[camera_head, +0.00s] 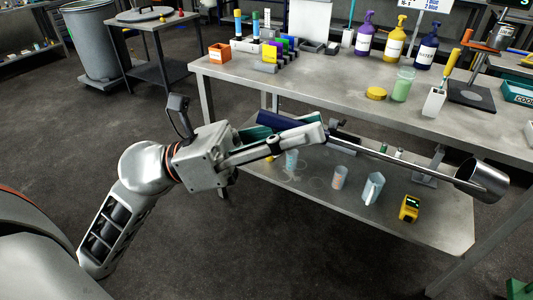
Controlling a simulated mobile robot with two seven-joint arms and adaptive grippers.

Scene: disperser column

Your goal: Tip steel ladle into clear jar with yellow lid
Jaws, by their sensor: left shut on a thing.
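My left gripper (318,132) reaches in from the left and is shut on the handle of the steel ladle (484,179). The ladle's long handle runs to the right and ends in a deep steel cup, held in front of the workbench; I cannot tell what is in the cup. The clear jar (402,86) stands upright on the bench and has pale green content in its lower part. The yellow lid (376,93) lies on the bench just left of the jar. The ladle cup is apart from the jar, nearer to me and to the right. My right gripper is not in view.
On the workbench (320,85), a white holder (433,103) with tools and a stand (475,90) are right of the jar. Pump bottles (395,42) stand behind it. Beakers (372,188) and a yellow device (409,208) are on the lower shelf. Bench space left of the lid is clear.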

